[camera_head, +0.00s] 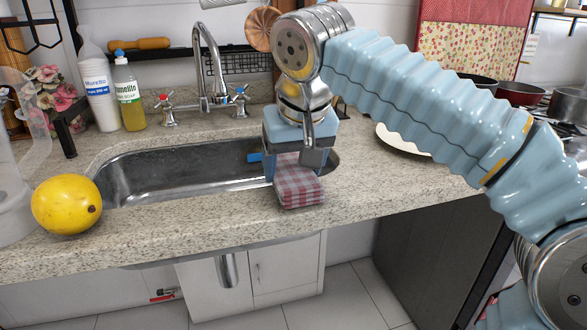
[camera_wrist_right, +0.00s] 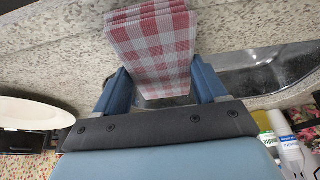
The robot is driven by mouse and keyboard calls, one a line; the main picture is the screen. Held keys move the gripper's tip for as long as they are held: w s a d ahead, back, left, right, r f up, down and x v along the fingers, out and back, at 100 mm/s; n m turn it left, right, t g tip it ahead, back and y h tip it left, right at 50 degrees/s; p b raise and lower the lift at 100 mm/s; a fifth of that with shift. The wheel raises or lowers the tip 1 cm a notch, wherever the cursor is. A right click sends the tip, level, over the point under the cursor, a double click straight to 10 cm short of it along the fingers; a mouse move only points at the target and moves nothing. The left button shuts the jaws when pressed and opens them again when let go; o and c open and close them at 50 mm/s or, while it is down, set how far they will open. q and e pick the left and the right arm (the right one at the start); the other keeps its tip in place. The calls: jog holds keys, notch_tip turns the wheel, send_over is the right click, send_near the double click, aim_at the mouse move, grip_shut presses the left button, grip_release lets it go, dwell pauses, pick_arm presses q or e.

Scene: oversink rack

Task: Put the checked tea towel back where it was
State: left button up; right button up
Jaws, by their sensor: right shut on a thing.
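The checked tea towel (camera_head: 298,186) is red, grey and white and folded into a thick pad. In the head view it is at the front edge of the sink, over or on the counter's front strip; whether it touches the counter is unclear. My right gripper (camera_head: 292,158) comes down on it from above. In the right wrist view the towel (camera_wrist_right: 152,48) sits between the two blue fingers of the right gripper (camera_wrist_right: 160,88), which are shut on it. My left gripper is not in view.
The steel sink (camera_head: 150,172) lies left of the towel, with a tap (camera_head: 208,65) behind. A yellow fruit (camera_head: 66,204) is at the left front. Two bottles (camera_head: 130,95) stand behind the sink. A white plate (camera_head: 400,140) lies to the right, partly behind my arm. Counter (camera_head: 400,190) right of the towel is clear.

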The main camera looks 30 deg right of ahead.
jog(key=shift+f, duration=0.3)
jog(key=o, duration=0.9)
jog(key=shift+o, duration=0.2)
jog(key=shift+r, duration=0.3)
jog(key=p+v, duration=0.2)
jog(key=v, duration=0.9)
jog(key=shift+s+r, duration=0.25)
jog(key=shift+s, duration=0.05)
jog(key=shift+a, duration=0.1)
